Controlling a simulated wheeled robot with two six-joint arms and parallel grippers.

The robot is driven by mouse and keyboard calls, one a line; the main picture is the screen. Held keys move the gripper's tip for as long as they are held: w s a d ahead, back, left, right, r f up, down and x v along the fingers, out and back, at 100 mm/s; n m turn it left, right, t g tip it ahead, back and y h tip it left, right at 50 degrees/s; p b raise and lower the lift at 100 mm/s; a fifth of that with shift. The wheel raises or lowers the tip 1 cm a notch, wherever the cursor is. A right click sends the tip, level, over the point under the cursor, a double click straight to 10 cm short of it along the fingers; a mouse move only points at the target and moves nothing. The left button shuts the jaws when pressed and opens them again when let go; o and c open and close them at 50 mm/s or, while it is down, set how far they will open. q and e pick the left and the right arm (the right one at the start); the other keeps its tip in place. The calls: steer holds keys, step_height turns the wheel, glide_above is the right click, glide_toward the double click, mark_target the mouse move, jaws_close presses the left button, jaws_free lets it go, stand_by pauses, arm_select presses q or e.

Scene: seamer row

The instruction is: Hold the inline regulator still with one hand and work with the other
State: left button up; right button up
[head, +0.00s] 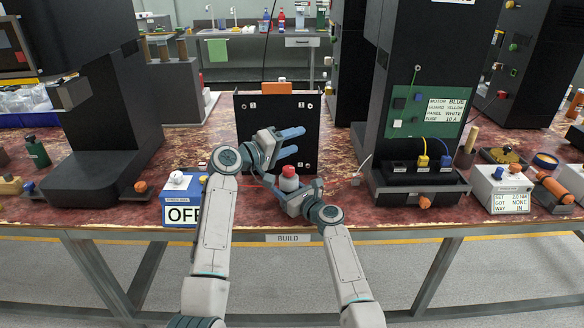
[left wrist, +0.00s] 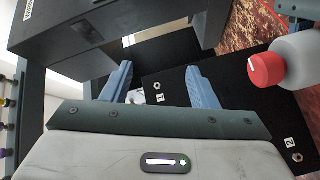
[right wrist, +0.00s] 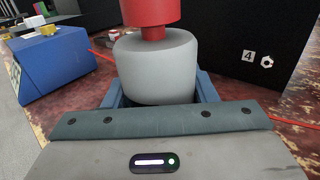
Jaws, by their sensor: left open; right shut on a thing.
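The inline regulator, a grey cylinder with a red cap (head: 289,183), stands upright in front of a black panel (head: 262,152). My right gripper (head: 294,188) is shut around its grey body, which also shows in the right wrist view (right wrist: 155,68). My left gripper (head: 300,141) is open and empty, above the regulator and before the panel. In the left wrist view the regulator (left wrist: 303,62) is at the right, apart from the left fingers. The panel has numbered bolts at its corners; the regulator's lower end is hidden by the right gripper.
A blue-and-white box (head: 183,185) with an OFF sign stands left of the regulator. Black machines (head: 98,110) rise on both sides. A white box (head: 500,185) stands far right. A thin red line runs along the tabletop (head: 345,205) near the regulator.

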mark_target(292, 167)
arm_select(q)
steer(key=shift+s+a+f+m+t+y, duration=2.25)
steer(key=shift+s+a+f+m, duration=0.55)
steer(key=shift+f+m, duration=2.15)
steer(key=shift+n, duration=0.25)
steer(key=x, duration=1.1)
steer(key=shift+w+f, duration=0.1)
steer(key=shift+f, duration=0.1)
steer(key=shift+c, duration=0.2)
steer(key=c, duration=0.9)
